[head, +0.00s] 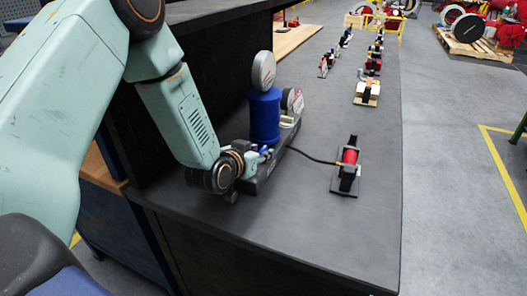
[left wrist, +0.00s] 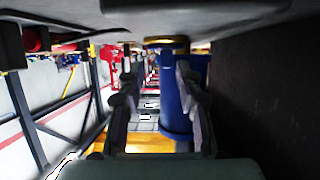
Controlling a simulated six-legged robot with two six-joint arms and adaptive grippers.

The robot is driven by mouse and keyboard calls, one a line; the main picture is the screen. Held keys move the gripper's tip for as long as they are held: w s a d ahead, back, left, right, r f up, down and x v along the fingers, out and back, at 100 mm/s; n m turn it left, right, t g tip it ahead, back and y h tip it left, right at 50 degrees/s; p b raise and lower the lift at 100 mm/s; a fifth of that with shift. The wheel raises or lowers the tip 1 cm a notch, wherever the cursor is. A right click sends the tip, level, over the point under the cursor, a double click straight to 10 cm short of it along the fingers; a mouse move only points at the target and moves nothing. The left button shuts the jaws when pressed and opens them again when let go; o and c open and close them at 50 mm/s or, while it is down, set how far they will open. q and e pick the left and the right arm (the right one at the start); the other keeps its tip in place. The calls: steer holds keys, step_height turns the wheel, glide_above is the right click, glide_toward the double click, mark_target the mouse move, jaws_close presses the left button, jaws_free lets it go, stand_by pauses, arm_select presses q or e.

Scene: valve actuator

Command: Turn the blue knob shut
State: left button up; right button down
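A dark valve actuator unit (head: 262,178) stands on the grey bench, with an upright blue cylinder (head: 265,116) and round gauges on it. A small blue part (head: 264,150), which may be the blue knob, shows at its near left end, partly hidden by my gripper. My left gripper (head: 250,162) is right at this end. In the left wrist view its two fingers (left wrist: 158,105) stand apart, with the blue cylinder (left wrist: 175,100) behind the right finger and a brass-coloured ring (left wrist: 166,42) above. I cannot tell whether they touch the knob. My right gripper is not in view.
A black cable runs from the unit to a small device with a red part (head: 349,157) on a plate. More small devices (head: 367,92) stand farther back on the bench (head: 330,230). A dark shelf wall rises behind the unit. The bench's front right is clear.

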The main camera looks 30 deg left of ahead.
arm_select(q)
steer(key=shift+w+a+f, duration=0.65)
steer(key=shift+w, duration=0.2)
steer(key=shift+s+d+r, duration=0.15)
steer(key=shift+s+r, duration=0.05)
steer(key=shift+d+r, duration=0.15)
steer(key=shift+d, duration=0.3)
steer(key=shift+w+a+f, duration=0.3)
steer(key=shift+w, duration=0.1)
steer(key=shift+c, duration=1.3)
steer(key=shift+a, duration=0.15)
steer(key=shift+c, duration=0.8)
steer(key=shift+s, duration=0.15)
steer(key=shift+c, duration=0.6)
steer(key=shift+d+r, duration=0.2)
steer(key=shift+d, duration=0.05)
jaws_close()
steer(key=shift+a, duration=0.1)
